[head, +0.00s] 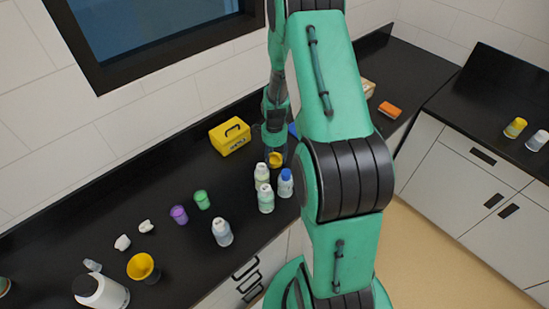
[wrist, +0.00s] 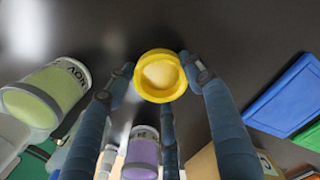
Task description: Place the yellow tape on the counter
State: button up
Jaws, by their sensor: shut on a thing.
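The yellow tape (wrist: 161,76) is a round yellow ring with a pale middle. My gripper (wrist: 160,75) is shut on it, with dark fingers on both sides of the ring in the wrist view. In the head view the yellow tape (head: 275,160) shows at the lower end of my gripper (head: 274,152), over the black counter (head: 70,222) and just behind several bottles. I cannot tell whether the tape touches the counter. My arm hides part of the counter to the right.
White bottles (head: 266,198) and a blue-capped bottle (head: 286,183) stand close in front of the gripper. A yellow box (head: 230,136) is to the left. Green (head: 202,199) and purple (head: 179,214) containers stand farther left. A blue flat thing (wrist: 287,97) lies right in the wrist view.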

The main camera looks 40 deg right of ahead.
aim_at(274, 161)
jog(key=shift+f, duration=0.2)
jog(key=o, duration=1.2)
jog(key=shift+c, duration=0.2)
jog(key=shift+r, duration=0.15)
notch_tip(274, 161, up, 12)
jog(key=shift+r, duration=0.15)
